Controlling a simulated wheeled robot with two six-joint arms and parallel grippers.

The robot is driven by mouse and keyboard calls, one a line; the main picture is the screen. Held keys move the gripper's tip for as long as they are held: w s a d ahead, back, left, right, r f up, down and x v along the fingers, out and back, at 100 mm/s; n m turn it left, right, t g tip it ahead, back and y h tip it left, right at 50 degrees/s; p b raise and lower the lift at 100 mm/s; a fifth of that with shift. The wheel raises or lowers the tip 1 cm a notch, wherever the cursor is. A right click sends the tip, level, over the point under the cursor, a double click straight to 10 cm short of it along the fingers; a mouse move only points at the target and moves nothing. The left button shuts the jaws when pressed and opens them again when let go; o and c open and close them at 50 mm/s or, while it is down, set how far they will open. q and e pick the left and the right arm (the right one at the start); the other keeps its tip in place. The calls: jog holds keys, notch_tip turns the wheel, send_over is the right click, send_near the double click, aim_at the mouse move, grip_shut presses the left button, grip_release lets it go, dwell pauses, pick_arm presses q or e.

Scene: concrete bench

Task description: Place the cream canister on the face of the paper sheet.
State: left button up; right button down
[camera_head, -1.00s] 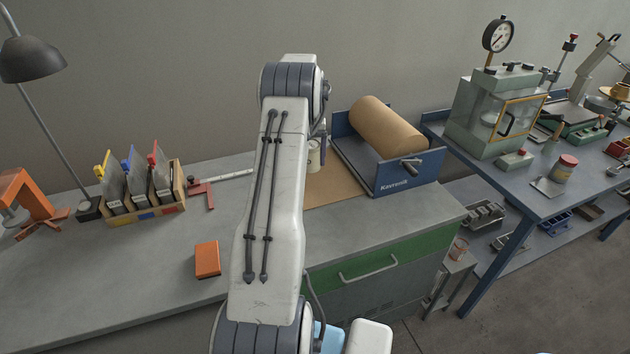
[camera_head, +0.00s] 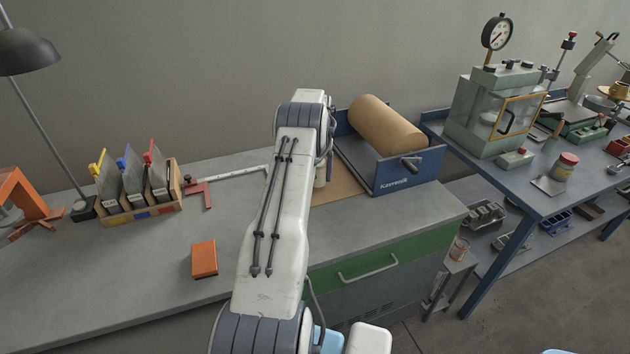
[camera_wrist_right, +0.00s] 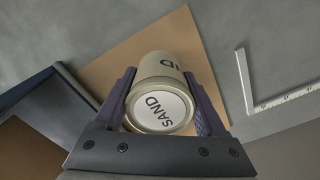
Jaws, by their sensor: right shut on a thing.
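The cream canister (camera_wrist_right: 158,105) has a pale lid marked SAND. My right gripper (camera_wrist_right: 160,76) is shut on it, with one finger on each side. In the wrist view the canister is in front of the brown paper sheet (camera_wrist_right: 113,62); I cannot tell whether it touches the sheet. My left gripper is not in view.
The blue holder with a brown paper roll (camera_head: 385,125) stands right of the sheet. An orange block (camera_head: 204,259) lies near the front edge. The bench front right of my arm is clear.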

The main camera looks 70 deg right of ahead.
jog(key=shift+w+f, duration=0.3)
jog(key=shift+w, duration=0.25)
notch_tip(320, 180, down, 3)
jog(key=shift+f+p, duration=0.1)
jog(key=shift+p, duration=0.45)
jog(key=shift+f, duration=0.35)
jog(key=shift+f, duration=0.1)
grip_release()
